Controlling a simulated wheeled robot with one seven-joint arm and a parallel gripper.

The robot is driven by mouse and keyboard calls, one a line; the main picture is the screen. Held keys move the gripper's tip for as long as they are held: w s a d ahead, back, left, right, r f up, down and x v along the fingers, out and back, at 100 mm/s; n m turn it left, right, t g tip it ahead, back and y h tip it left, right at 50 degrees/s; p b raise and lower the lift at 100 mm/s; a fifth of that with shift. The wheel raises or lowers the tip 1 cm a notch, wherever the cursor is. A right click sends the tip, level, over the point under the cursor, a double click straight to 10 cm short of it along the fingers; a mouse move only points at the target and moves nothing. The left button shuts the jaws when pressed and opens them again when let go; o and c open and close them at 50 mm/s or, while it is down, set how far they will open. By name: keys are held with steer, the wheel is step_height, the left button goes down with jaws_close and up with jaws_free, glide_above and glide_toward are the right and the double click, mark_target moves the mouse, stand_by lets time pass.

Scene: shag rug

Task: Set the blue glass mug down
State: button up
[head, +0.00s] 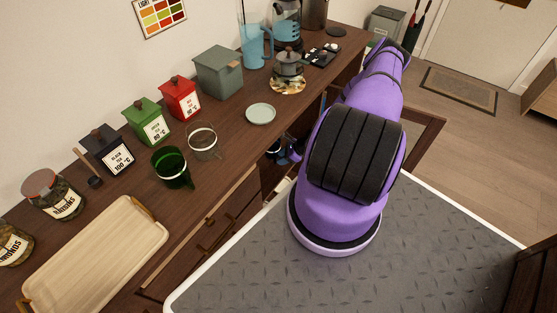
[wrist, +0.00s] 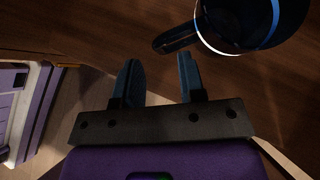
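In the wrist view a dark glass mug with a blue-lit edge (wrist: 250,25) is at the upper right, cut off by the frame, against dark wood. I take it for the blue glass mug. Its handle points left, toward my fingers. My gripper (wrist: 159,64) is open, with nothing between its two fingers. The handle is just beyond the fingertips and looks apart from them. In the head view my gripper (head: 283,150) is small and partly hidden by my purple arm, near the counter's front edge. I cannot clearly make out the blue mug there.
On the wooden counter (head: 236,152) stand a clear glass mug (head: 204,143), a green glass mug (head: 172,168), a pale saucer (head: 261,114), a blue jug (head: 256,45), several canisters and a wooden tray (head: 95,255). The counter between saucer and front edge is clear.

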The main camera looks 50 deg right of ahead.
steer(key=v, duration=0.9)
